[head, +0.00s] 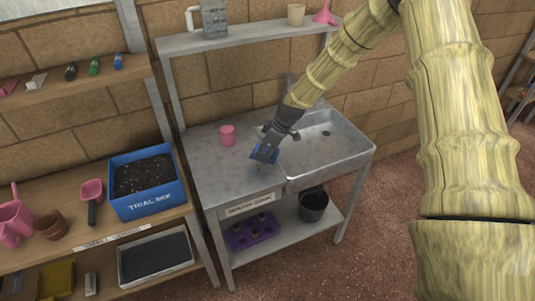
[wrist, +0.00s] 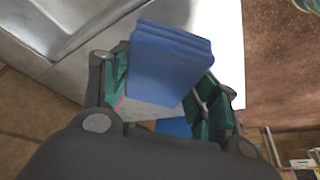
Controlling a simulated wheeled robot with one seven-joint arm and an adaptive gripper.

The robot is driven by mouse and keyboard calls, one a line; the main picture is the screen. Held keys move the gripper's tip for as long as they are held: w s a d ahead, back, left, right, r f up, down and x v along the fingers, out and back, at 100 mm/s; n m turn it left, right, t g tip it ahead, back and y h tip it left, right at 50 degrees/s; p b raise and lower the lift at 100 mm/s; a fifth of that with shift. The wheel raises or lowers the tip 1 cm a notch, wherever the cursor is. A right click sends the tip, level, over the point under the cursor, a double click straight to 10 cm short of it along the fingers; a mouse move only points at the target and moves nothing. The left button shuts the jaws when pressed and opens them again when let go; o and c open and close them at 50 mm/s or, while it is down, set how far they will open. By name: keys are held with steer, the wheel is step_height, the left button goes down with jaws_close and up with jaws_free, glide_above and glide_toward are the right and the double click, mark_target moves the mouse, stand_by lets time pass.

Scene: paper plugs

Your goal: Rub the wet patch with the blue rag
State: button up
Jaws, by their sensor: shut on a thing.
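The blue rag (wrist: 165,65) is a folded pad held between the two fingers of my gripper (wrist: 165,95) in the wrist view. In the head view my gripper (head: 268,146) is shut on the blue rag (head: 263,153), low over the grey metal counter (head: 220,165) just left of the sink basin. I cannot tell whether the rag touches the counter. I cannot make out the wet patch clearly; the counter top looks mottled grey.
A pink cup (head: 227,135) stands on the counter left of my gripper. The sink basin (head: 325,142) lies to the right. A blue box of soil (head: 145,182) stands on the wooden bench at left. A shelf (head: 245,38) runs above. The counter's front left is clear.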

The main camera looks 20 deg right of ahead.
steer(key=shift+r+p, duration=0.3)
steer(key=shift+r, duration=0.7)
steer(key=shift+s+a, duration=0.1)
